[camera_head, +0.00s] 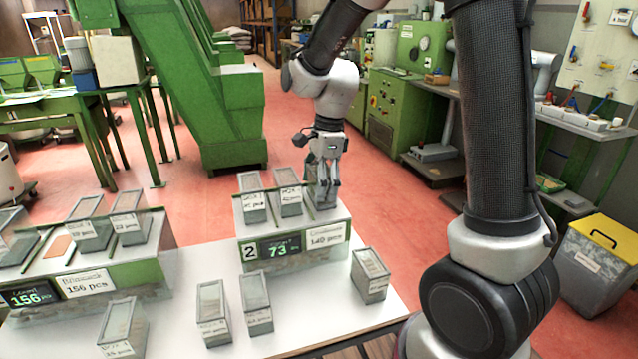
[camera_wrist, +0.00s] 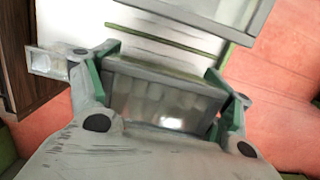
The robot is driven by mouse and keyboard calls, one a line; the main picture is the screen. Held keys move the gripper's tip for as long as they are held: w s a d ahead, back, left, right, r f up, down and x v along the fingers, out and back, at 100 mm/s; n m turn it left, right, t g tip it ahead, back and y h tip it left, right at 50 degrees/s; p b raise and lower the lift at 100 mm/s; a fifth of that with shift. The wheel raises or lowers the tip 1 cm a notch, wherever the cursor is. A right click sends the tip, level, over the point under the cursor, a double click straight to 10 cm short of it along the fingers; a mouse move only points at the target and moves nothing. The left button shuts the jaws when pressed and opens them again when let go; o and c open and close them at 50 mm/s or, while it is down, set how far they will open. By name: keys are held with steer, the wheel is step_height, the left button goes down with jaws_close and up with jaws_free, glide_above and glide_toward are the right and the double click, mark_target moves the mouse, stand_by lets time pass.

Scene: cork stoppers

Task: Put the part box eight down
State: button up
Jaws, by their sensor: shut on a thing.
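My gripper (camera_head: 324,172) is shut on a grey part box with a clear front, over the right end of station 2's top (camera_head: 295,222). The held part box (camera_head: 321,196) is partly hidden by the fingers. In the wrist view the held box (camera_wrist: 160,102) sits level between the two green-edged fingers (camera_wrist: 163,95). I cannot read its label, nor tell whether its base touches the station. Two similar boxes, one (camera_head: 252,199) at the left and one (camera_head: 288,196) in the middle, stand on the same station beside it.
Station 2's display (camera_head: 280,247) reads 73. Boxes stand on the white table in front: one at the right (camera_head: 370,276), two in the middle (camera_head: 256,303), one at the left (camera_head: 122,328). The left station (camera_head: 150,262) shows 156 and bears several boxes.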

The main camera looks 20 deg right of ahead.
steer(key=o, duration=1.3)
steer(key=shift+f, duration=0.1)
steer(key=shift+o, duration=0.2)
steer(key=r, duration=0.4)
steer(key=d+r, duration=0.1)
steer(key=r, duration=0.3)
steer(key=d+r, duration=0.1)
steer(key=r, duration=0.3)
steer(key=shift+r, duration=0.15)
steer(key=s+d+n+t+h, duration=0.1)
steer(key=s+d+n+t, duration=0.1)
steer(key=s+d+n, duration=0.4)
steer(key=s+d+r+n+t, duration=0.1)
steer(key=s+d+n+t, duration=0.1)
steer(key=s+d+n, duration=0.5)
steer(key=s+n, duration=0.5)
steer(key=s, duration=0.4)
steer(key=shift+r+h, duration=0.2)
steer(key=shift+h, duration=0.2)
